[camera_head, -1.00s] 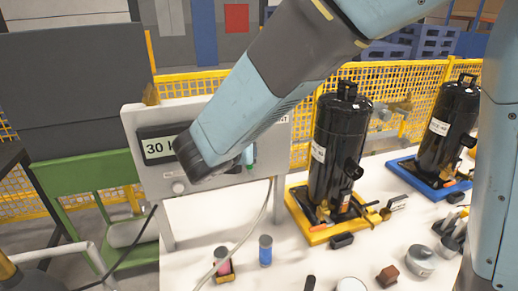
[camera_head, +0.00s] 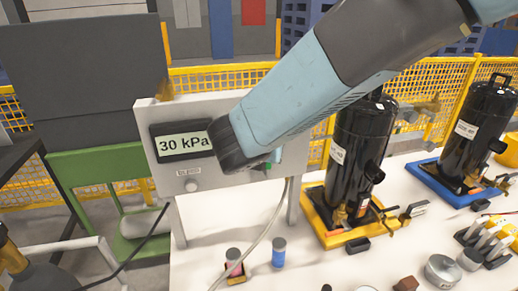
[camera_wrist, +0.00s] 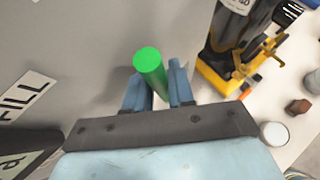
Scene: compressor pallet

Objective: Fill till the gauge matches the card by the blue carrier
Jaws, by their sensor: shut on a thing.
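The gauge display (camera_head: 184,142) on the grey panel (camera_head: 228,108) reads 30 kPa. A green cylindrical handle (camera_wrist: 150,68) stands out from the panel. My gripper (camera_wrist: 157,84) is shut on this handle, one blue finger on each side. A FILL label (camera_wrist: 25,97) shows beside it in the wrist view. In the head view my arm covers most of the handle and fingers. The blue carrier (camera_head: 428,179) is at the right with a black compressor (camera_head: 478,130). A small card (camera_head: 505,178) stands by it; its writing is not readable here.
A yellow carrier (camera_head: 345,238) with another black compressor (camera_head: 358,150) stands right of the panel. A hose (camera_head: 262,238) hangs in front. Small cylinders (camera_head: 279,252) and several loose parts lie on the white table. Yellow mesh fencing (camera_head: 420,95) runs behind.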

